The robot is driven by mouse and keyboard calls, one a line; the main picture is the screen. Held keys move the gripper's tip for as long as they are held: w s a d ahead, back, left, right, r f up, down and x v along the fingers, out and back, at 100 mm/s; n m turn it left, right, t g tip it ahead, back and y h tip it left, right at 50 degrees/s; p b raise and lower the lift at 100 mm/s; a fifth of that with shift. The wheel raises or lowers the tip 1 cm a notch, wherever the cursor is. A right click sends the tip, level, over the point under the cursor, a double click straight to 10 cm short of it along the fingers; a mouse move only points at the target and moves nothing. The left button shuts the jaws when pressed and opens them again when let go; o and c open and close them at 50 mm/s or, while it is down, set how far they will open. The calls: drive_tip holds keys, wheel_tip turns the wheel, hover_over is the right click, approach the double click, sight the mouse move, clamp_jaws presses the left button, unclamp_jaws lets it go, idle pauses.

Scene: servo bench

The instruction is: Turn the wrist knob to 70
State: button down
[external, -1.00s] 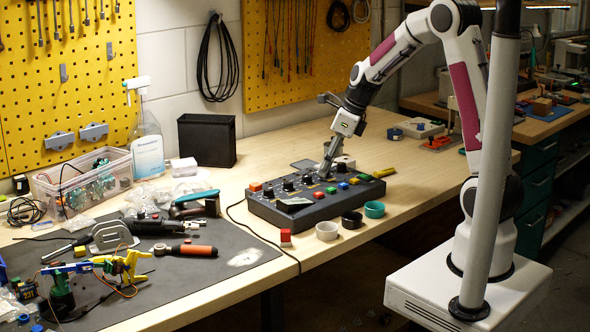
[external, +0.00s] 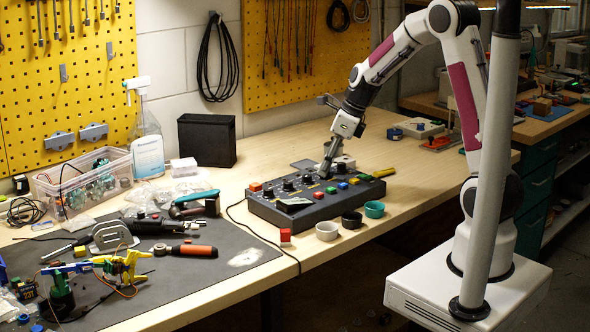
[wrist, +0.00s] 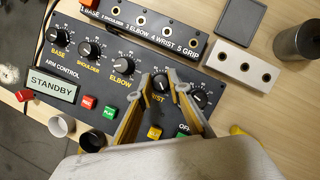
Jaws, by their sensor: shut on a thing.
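The wrist knob (wrist: 160,86) is a dark dial on the control box, labelled WRIST with part of the label hidden by a finger. My gripper (wrist: 161,77) is shut on this knob, with one finger on each side of it. The knob's pointer and scale are too small and covered to read. In the external view my gripper (external: 326,174) reaches down onto the dark control box (external: 283,213). The box's display (wrist: 53,86) reads STANDBY.
Beside the wrist knob are the elbow knob (wrist: 122,66) and another knob on the right (wrist: 199,98). A red button (wrist: 87,102) and other coloured buttons lie in front. Small cups, including a teal one (external: 374,209), stand along the bench's front edge.

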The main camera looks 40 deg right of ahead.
drive_tip(key=shift+n, duration=0.4)
drive_tip(key=shift+d+n+g+y, duration=0.1)
drive_tip(key=shift+n+g+y, duration=0.5)
drive_tip(key=shift+n, duration=1.1)
drive_tip(key=shift+w+n+g, duration=0.1)
drive_tip(key=shift+n+g, duration=0.5)
drive_tip(key=shift+n, duration=0.9)
drive_tip(key=shift+y, duration=0.3)
drive_tip(key=c, duration=1.9)
unclamp_jaws()
drive_tip(key=shift+m, duration=0.3)
